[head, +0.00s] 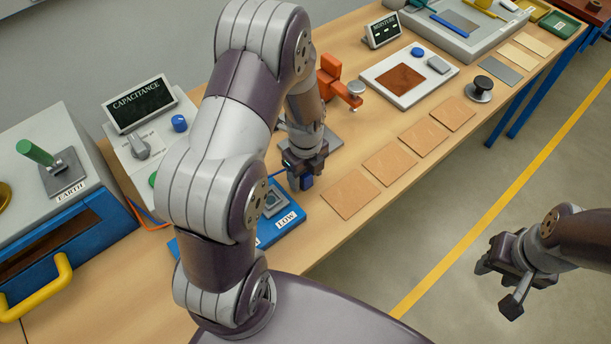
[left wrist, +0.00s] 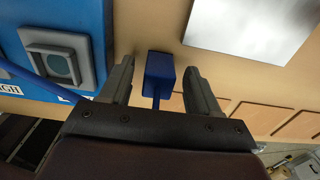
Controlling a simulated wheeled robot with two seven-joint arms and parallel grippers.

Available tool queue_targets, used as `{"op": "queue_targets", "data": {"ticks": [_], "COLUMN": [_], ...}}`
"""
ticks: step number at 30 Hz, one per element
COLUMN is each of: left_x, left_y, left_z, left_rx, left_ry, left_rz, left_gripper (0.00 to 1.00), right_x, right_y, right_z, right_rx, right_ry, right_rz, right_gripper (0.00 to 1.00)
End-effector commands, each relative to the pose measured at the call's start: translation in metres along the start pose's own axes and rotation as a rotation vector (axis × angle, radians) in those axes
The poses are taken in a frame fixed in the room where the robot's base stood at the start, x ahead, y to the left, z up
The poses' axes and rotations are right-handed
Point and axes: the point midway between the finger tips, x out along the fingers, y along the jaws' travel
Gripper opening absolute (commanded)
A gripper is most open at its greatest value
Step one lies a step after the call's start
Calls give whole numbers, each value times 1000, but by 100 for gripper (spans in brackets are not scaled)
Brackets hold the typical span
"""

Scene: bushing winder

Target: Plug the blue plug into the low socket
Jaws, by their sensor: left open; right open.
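The blue plug (left wrist: 160,72) is between the spread fingers of my left gripper (left wrist: 158,88), with visible gaps on both sides. In the head view the plug (head: 306,183) shows just below the left gripper (head: 303,168), beside the blue panel. Whether the plug touches the table is unclear. The low socket (head: 271,201), a grey square with a round face, sits on the panel above the LOW label, left of the plug. It shows in the left wrist view (left wrist: 62,66), apart from the plug. My right gripper (head: 511,270) is open and empty over the floor.
The blue panel (head: 284,226) is partly hidden by my left arm. A blue cable (left wrist: 22,72) crosses it in the left wrist view. Brown squares (head: 350,194) lie right of the plug. An orange clamp (head: 338,82) stands behind my gripper. A CAPACITANCE display (head: 140,104) stands left.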

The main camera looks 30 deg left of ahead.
Motion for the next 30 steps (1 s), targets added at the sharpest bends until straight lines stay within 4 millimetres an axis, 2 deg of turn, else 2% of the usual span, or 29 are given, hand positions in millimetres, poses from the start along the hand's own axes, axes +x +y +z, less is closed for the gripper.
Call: {"op": "queue_targets", "data": {"ticks": [3,8,10,11,20,26,30], "left_x": [0,0,0,0,-6,-37,-56], "left_y": [0,0,0,0,0,-1,-7], "left_z": [0,0,0,0,0,1,-27], "left_rx": [0,0,0,0,-1,-1,6], "left_ry": [0,0,0,0,0,-3,-1], "left_rz": [0,0,0,0,0,-5,-3], "left_gripper": [62,10,6,1,1,1,1], "right_x": [0,0,0,0,1,6,11], "right_y": [0,0,0,0,0,0,0], "right_z": [0,0,0,0,0,1,1], "right_rx": [0,0,0,0,0,0,0], "right_ry": [0,0,0,0,0,0,0], "right_rz": [0,0,0,0,0,0,0], "right_gripper": [43,43,43,43,43,43,43]}}
